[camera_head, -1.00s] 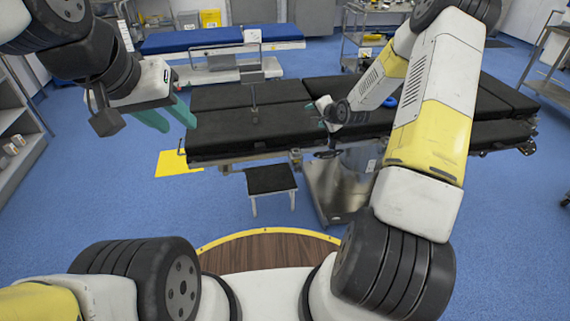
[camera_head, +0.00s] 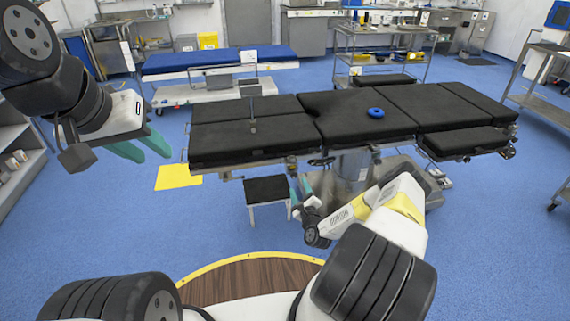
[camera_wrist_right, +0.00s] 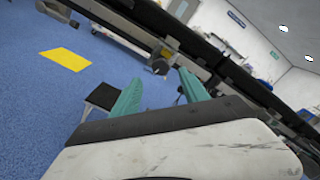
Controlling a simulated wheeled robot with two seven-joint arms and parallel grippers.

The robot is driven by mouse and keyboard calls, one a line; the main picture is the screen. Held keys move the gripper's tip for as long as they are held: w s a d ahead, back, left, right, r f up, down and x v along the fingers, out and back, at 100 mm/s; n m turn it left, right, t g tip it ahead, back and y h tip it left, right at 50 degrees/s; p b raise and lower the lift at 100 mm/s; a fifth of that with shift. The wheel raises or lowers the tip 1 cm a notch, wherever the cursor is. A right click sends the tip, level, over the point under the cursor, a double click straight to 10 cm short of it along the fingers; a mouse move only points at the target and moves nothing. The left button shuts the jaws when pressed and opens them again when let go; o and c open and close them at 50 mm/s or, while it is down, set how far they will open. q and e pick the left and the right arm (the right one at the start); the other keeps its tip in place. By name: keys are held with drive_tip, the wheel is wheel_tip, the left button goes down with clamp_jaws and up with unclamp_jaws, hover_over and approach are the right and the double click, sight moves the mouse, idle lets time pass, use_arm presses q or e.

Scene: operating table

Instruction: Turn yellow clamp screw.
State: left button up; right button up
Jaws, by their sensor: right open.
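The black operating table (camera_head: 255,139) stands ahead, with a metal rail along its near edge. Small clamp fittings (camera_head: 292,163) sit on the rail. A dark round knob (camera_head: 320,161) shows near them, and a knob (camera_wrist_right: 160,67) under the table edge shows in the right wrist view. My right gripper (camera_head: 299,186) is open and empty, low in front of the table's near edge. Its teal fingers (camera_wrist_right: 161,90) are apart, pointing toward the rail. My left gripper (camera_head: 152,149) is open and empty, left of the table.
A small black-topped step stool (camera_head: 268,189) stands before the table, close to my right gripper. The table's metal column (camera_head: 352,168) is just behind it. A blue ring (camera_head: 376,113) lies on the table. A yellow floor patch (camera_head: 178,177) is at left.

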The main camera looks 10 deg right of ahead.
sight(294, 176)
drive_tip(key=w, duration=0.7)
drive_tip(key=shift+w+a, duration=0.1)
drive_tip(key=shift+w, duration=0.25)
clamp_jaws()
